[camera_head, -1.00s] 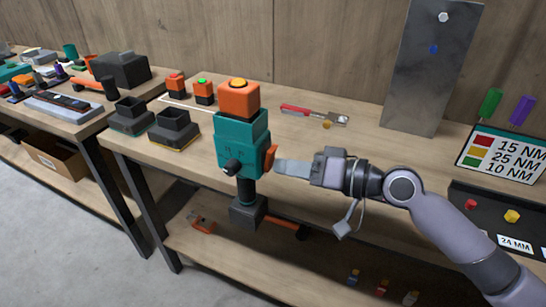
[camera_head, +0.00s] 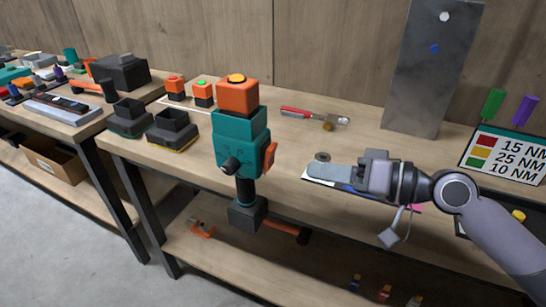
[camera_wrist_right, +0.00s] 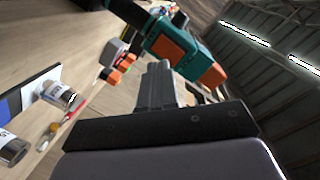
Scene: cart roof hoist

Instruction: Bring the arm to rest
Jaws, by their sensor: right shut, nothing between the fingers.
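My right gripper (camera_head: 325,171) reaches in from the right over the front part of the workbench, its fingers shut and empty. Its closed fingers also show in the wrist view (camera_wrist_right: 157,80). A teal and orange tool (camera_head: 238,140) stands upright left of the fingertips, with a clear gap between them. Its dark lower end shows in front of the bench edge; I cannot tell what holds it up. In the wrist view the teal and orange body (camera_wrist_right: 173,45) is beyond the fingers. My left gripper is not in view.
The workbench (camera_head: 290,150) carries two dark sockets (camera_head: 172,128), two orange button boxes (camera_head: 203,94), a red-handled tool (camera_head: 310,114) and a metal plate (camera_head: 428,75). A torque sign (camera_head: 507,157) stands at right. A lower shelf (camera_head: 260,270) runs below.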

